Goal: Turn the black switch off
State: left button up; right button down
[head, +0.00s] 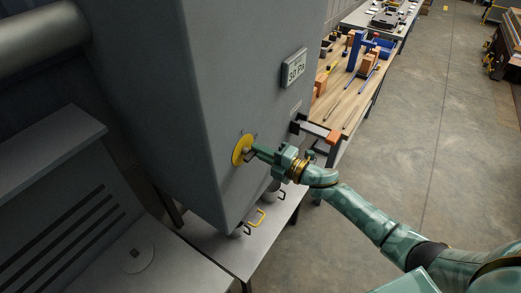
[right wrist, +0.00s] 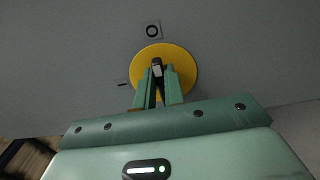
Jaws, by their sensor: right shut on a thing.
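The black switch (right wrist: 157,68) is a narrow handle with a pale mark near its tip, set on a round yellow plate (right wrist: 188,66). In the right wrist view it stands nearly upright, its tip toward a label with a ring sign (right wrist: 152,31). My right gripper (right wrist: 158,79) is shut on the handle, one finger on each side, and the fingers hide part of it. In the head view the yellow plate (head: 238,152) is on the grey cabinet (head: 222,90), with my right gripper (head: 251,150) against it. My left gripper is not in view.
A wooden bench (head: 340,108) with tools stands behind. The floor at right is clear.

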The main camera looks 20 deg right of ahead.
jog(key=shift+f, duration=0.1)
dwell(0.4)
jog(key=c, duration=1.5)
grip_release()
jog(key=b+v, duration=0.3)
jog(key=v, duration=1.3)
jog(key=shift+s+d, duration=0.15)
jog(key=shift+m, duration=0.3)
